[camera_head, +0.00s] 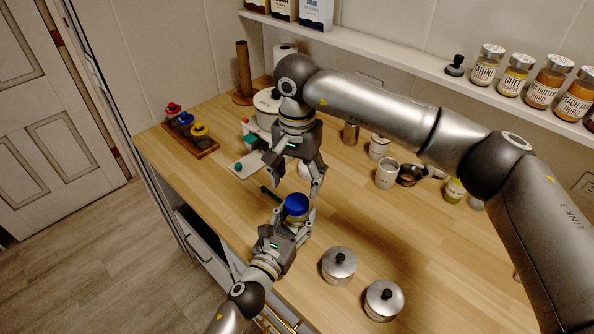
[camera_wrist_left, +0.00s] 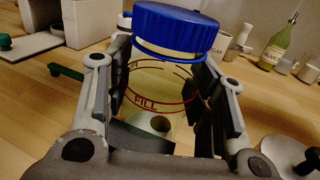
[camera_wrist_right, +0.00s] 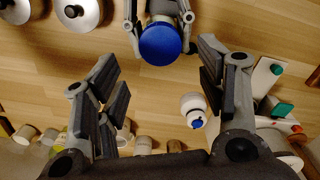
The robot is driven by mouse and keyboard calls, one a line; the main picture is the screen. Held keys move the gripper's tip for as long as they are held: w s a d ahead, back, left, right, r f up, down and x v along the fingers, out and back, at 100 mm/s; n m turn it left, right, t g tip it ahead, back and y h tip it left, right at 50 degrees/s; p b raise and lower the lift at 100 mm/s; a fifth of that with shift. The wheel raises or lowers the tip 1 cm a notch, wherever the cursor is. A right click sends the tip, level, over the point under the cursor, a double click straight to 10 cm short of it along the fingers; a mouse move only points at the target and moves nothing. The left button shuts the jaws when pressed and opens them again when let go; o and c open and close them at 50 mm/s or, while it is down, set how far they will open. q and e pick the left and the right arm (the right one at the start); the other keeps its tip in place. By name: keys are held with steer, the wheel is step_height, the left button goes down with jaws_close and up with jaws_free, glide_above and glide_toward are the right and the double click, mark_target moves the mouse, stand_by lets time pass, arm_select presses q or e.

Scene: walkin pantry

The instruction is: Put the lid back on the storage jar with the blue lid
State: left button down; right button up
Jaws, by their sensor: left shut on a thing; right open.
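The storage jar is clear, with a red FILL line; its body (camera_wrist_left: 150,88) stands between the fingers of my left gripper (camera_head: 295,216), which is shut on it. The blue lid (camera_head: 296,205) is on top of the jar's mouth. In the left wrist view the lid (camera_wrist_left: 178,30) looks slightly tilted; I cannot tell whether it is fully seated. My right gripper (camera_head: 293,178) is open and empty, just behind and above the lid. In the right wrist view the lid (camera_wrist_right: 160,43) lies beyond the open fingertips, apart from them.
Two metal-lidded pots (camera_head: 339,264) (camera_head: 383,299) stand to the right of the jar. A small white bottle with a blue tip (camera_wrist_right: 195,108) is near my right gripper. The counter's right middle is clear.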

mark_target(297, 201)
step_height(297, 201, down, 6)
steer(key=shift+f, duration=0.25)
steer(key=shift+c, duration=0.5)
